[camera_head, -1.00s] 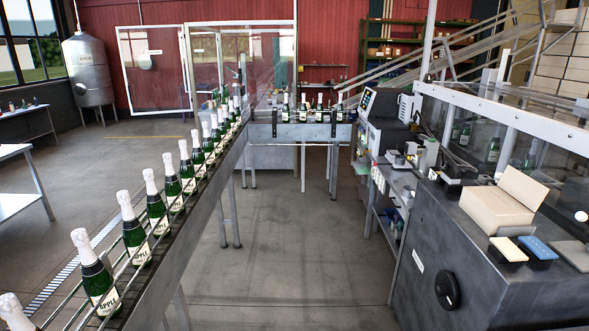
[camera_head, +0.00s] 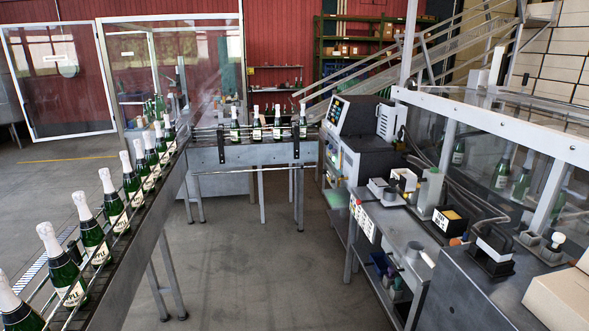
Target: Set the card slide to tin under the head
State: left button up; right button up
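Neither of my grippers shows in the view. I cannot pick out the card slide or its setting at this size. A dark machine with a small screen (camera_head: 337,112) stands at the far end of a grey side bench (camera_head: 395,232). Several small devices sit on that bench, among them a white-topped unit (camera_head: 404,180) and a pale upright block (camera_head: 430,190). A black box with a yellow-orange top (camera_head: 450,219) is to their right. Which of these holds the head and the slide is too small to tell.
A conveyor (camera_head: 150,222) with several green foil-topped bottles (camera_head: 93,237) runs along the left and turns right at the back. A grey cabinet (camera_head: 470,295) with an open carton (camera_head: 560,297) fills the lower right. The floor (camera_head: 265,250) between is clear.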

aim_at(377, 185)
jog(key=i+u, duration=0.15)
jog(key=i, duration=2.1)
jog(key=i+j+z, duration=0.1)
jog(key=i+z, duration=0.35)
jog(key=i+j+z, duration=0.25)
jog(key=i+z, duration=0.15)
jog(key=i+j+z, duration=0.85)
jog(key=i+j, duration=0.05)
jog(key=j, duration=0.1)
